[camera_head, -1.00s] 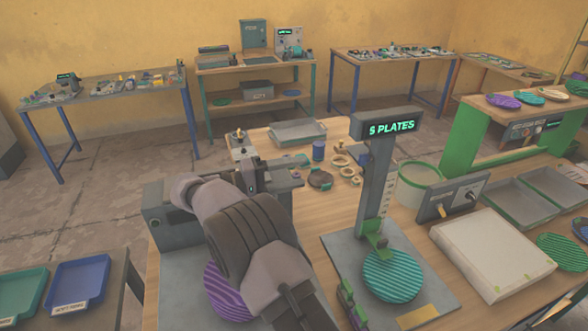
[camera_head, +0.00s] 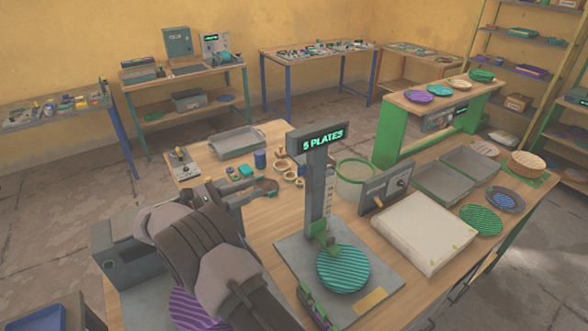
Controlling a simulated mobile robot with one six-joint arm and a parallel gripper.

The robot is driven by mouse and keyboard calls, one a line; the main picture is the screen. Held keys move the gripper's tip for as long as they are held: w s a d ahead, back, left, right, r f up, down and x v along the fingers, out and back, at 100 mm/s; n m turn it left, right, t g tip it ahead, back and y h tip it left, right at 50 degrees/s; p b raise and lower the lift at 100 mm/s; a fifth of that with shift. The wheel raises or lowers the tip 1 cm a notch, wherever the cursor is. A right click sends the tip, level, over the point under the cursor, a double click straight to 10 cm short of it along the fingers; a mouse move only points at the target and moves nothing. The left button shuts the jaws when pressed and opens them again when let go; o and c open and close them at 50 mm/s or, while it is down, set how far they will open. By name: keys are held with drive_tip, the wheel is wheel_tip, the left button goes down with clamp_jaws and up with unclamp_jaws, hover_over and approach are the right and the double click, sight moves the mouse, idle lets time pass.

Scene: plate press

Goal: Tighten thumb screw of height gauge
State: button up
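The height gauge stands at the middle of the bench, an upright grey post (camera_head: 315,190) with a scale and a lit "5 PLATES" display (camera_head: 323,139) on top. A green slider (camera_head: 325,238) sits low on the post, just above a teal striped plate (camera_head: 343,268) on the grey base (camera_head: 292,252). The thumb screw is too small to make out for certain at the slider. My arm reaches in from the lower left. My gripper (camera_head: 240,192) is left of the post, apart from the slider. Its fingertips are too small and partly hidden to tell open from shut.
A grey press-like machine (camera_head: 125,250) and a purple striped plate (camera_head: 190,308) are partly behind my arm. Small rings lie behind the gauge.

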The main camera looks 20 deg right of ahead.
sight(298, 171)
drive_tip(key=w+d, duration=0.1)
drive_tip(key=d, duration=0.4)
drive_tip(key=w+d+b, duration=0.1)
drive_tip(key=d, duration=0.8)
drive_tip(key=shift+w+d, duration=0.35)
drive_tip(key=shift+w, duration=0.05)
clamp_jaws()
